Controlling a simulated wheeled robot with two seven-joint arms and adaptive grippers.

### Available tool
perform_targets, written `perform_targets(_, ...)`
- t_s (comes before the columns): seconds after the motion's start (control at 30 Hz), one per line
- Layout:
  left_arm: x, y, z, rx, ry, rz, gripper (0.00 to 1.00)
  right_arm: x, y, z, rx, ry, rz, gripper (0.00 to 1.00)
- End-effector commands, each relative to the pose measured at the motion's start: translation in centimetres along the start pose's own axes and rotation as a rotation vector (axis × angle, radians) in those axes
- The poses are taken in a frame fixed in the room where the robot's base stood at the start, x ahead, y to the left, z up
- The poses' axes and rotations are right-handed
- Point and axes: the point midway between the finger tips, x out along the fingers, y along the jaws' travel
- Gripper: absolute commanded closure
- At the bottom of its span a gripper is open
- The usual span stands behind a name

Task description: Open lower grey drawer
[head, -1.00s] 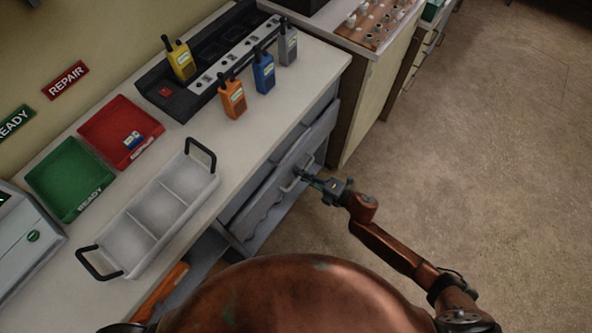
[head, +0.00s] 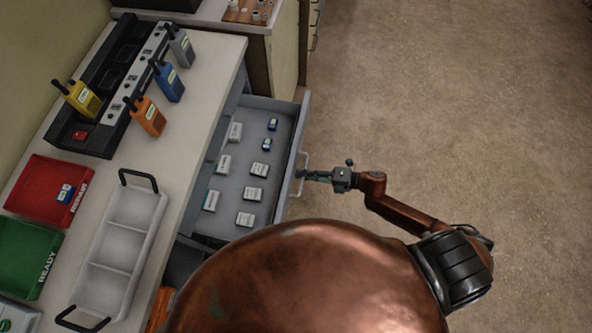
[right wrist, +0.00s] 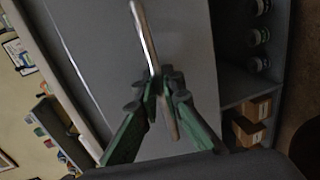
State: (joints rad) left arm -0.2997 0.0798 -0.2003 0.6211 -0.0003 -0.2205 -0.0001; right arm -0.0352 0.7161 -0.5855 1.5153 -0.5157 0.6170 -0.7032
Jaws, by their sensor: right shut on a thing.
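The grey drawer (head: 243,190) stands pulled out from under the counter in the head view. Several white boxes and two small blue items lie inside it. My right gripper (head: 301,174) is at the drawer's front and shut on its handle (head: 303,160). In the right wrist view, the green fingers of my right gripper (right wrist: 161,95) close around the bar handle (right wrist: 146,40), with the grey drawer front (right wrist: 185,60) behind it. My left gripper is not in view.
On the counter (head: 200,125) stand a white three-part tray (head: 120,250), a red tray (head: 35,190), a green tray (head: 25,250), and a black charger (head: 95,100) with orange, blue, yellow and grey radios. The floor (head: 430,110) to the right is clear.

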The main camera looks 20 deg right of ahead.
Motion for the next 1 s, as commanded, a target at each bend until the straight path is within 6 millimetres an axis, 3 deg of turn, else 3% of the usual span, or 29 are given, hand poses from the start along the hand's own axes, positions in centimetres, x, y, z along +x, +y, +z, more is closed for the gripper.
perform_targets(0.6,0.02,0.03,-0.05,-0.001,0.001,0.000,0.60,-0.39,-0.12,-0.23,-0.005,0.022,-0.001,1.00)
perform_targets(0.63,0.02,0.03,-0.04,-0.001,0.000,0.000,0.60,-0.39,-0.11,-0.23,-0.005,0.022,-0.001,0.91)
perform_targets(0.7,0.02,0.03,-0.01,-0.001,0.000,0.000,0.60,-0.40,-0.12,-0.23,-0.004,0.021,-0.001,0.86)
perform_targets(1.0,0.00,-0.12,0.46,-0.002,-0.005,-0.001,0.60,-0.52,-0.12,-0.20,-0.004,0.020,-0.001,0.85)
